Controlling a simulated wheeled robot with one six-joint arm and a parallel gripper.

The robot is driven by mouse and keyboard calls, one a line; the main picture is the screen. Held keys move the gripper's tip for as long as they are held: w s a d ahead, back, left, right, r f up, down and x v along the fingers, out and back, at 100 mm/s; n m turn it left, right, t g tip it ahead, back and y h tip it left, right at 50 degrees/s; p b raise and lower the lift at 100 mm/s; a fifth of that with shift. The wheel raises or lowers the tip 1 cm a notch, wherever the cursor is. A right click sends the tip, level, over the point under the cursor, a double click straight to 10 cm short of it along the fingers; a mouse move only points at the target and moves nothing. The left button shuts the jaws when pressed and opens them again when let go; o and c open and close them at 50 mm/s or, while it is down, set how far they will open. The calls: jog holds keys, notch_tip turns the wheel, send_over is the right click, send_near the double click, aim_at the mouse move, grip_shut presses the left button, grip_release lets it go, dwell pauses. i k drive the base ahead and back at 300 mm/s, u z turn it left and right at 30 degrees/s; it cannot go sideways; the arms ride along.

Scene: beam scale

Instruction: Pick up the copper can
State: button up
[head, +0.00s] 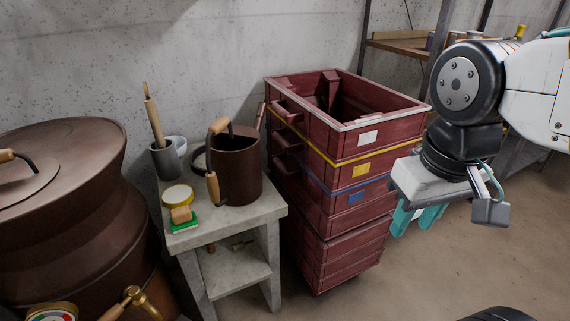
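A dark reddish-brown can (239,172) with wooden grips stands upright on the small grey concrete table (238,216), next to the wall. It looks like the copper can. One wooden grip is on its left side, another at its top rim; a sloping spout-like piece rises at its right. My gripper (415,217) hangs at the right of the head view, in front of the crates and well apart from the can. Its teal fingers are spread with a gap between them and hold nothing that I can see.
Stacked red crates (346,225) stand right of the table, between the can and my gripper. A large brown vessel (70,220) stands left. A grey cup (165,160), a yellow-lidded tin (178,195) and a green-based block (183,222) share the tabletop. Floor at right is clear.

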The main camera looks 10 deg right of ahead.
aim_at(233, 175)
jog(key=u, duration=0.9)
jog(key=k, duration=0.1)
jog(key=z, duration=1.95)
jog(key=i, duration=0.85)
jog(key=u, duration=0.8)
jog(key=i, duration=0.6)
jog(key=u, duration=0.55)
